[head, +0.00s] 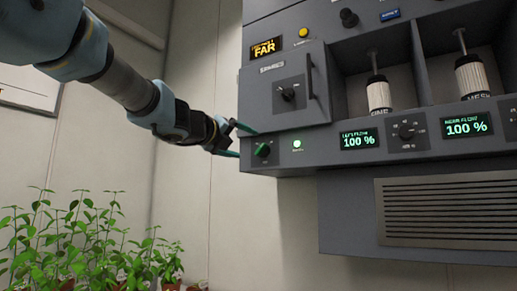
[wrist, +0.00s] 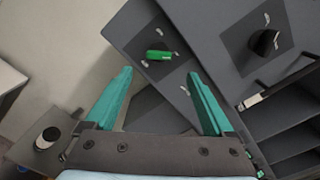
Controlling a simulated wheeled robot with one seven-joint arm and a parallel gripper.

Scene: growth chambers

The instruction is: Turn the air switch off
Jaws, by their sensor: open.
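The grey control unit (head: 350,165) hangs on the wall. A green rotary switch (head: 263,150) sits at the left end of its lower panel, with a lit round green lamp (head: 297,144) to its right. I cannot read the switch's labels. The green switch (wrist: 158,55) also shows in the wrist view, ahead of and between my fingertips. My gripper (head: 243,142) is open and empty, its teal fingers just left of the switch in the head view. In the wrist view my gripper (wrist: 160,75) shows both fingers apart, with nothing between them.
A box with a black knob (head: 288,94) and a handle (head: 315,75) sits above the switch. Two displays (head: 359,139) (head: 466,126) read 100 %. A black dial (head: 406,131) sits between them. Potted plants (head: 75,240) stand at the lower left. Space below the panel's left end is clear.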

